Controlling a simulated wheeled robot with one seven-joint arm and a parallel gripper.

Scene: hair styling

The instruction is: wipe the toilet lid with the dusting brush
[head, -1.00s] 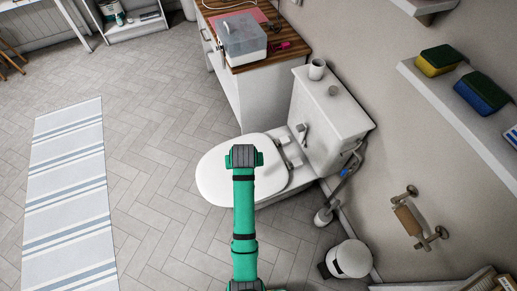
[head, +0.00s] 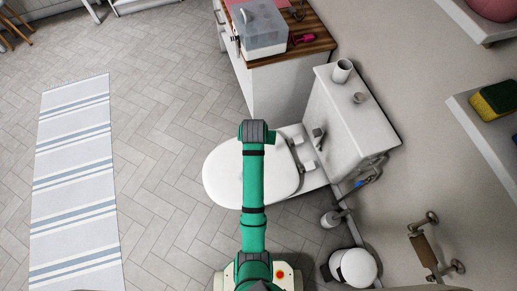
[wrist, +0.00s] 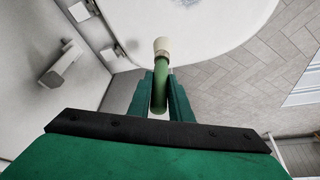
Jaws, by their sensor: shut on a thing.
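The white toilet lid (head: 226,172) is closed on the toilet, left of the tank, and fills the top of the wrist view (wrist: 215,25). A faint grey patch (wrist: 187,3) shows on it at the top edge of the wrist view. My gripper (wrist: 161,88) is shut on the dusting brush, whose green handle (wrist: 160,92) and pale end (wrist: 162,46) show between the fingers. The pale end overlaps the lid's edge in the picture; I cannot tell whether it touches. In the head view my arm hides the gripper and the brush.
A white cabinet with a wooden top (head: 310,45) stands behind the toilet. A white bin (head: 357,267) and a toilet brush holder (head: 330,219) stand at right. Floor to the left is free, with a striped rug (head: 75,180).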

